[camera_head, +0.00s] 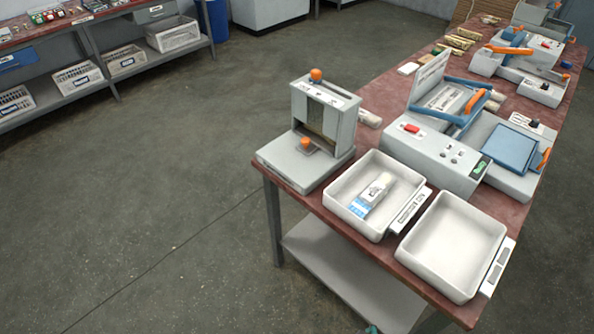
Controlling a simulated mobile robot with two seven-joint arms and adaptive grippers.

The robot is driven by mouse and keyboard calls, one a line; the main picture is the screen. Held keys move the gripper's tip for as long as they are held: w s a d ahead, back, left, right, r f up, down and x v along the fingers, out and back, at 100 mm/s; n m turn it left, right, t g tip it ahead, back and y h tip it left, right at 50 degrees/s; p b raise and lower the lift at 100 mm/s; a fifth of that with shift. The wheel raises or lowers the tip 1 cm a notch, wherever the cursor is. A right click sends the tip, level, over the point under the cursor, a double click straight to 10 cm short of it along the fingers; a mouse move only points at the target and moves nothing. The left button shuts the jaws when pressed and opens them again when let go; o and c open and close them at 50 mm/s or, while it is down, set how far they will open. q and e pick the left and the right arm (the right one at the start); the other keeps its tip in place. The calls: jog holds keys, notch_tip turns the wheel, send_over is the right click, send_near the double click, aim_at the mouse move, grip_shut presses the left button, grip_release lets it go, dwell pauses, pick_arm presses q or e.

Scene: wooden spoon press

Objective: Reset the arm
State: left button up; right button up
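Neither of my grippers shows in the head view, and no arm of mine can be made out. A small teal shape (372,329) is cut off at the bottom edge; I cannot tell what it is. A grey press (325,122) with orange knobs stands upright at the table's near left corner. A white tray (340,185) to its right holds a clear packet with a blue and white label (371,195). A second white tray (455,240) beside it is empty.
The red-brown table (376,100) also carries a grey machine with a red button (430,150), a blue-framed unit (480,97) and more machines at the back. A shelf with white baskets (78,76) stands at the far left. The grey floor between is clear.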

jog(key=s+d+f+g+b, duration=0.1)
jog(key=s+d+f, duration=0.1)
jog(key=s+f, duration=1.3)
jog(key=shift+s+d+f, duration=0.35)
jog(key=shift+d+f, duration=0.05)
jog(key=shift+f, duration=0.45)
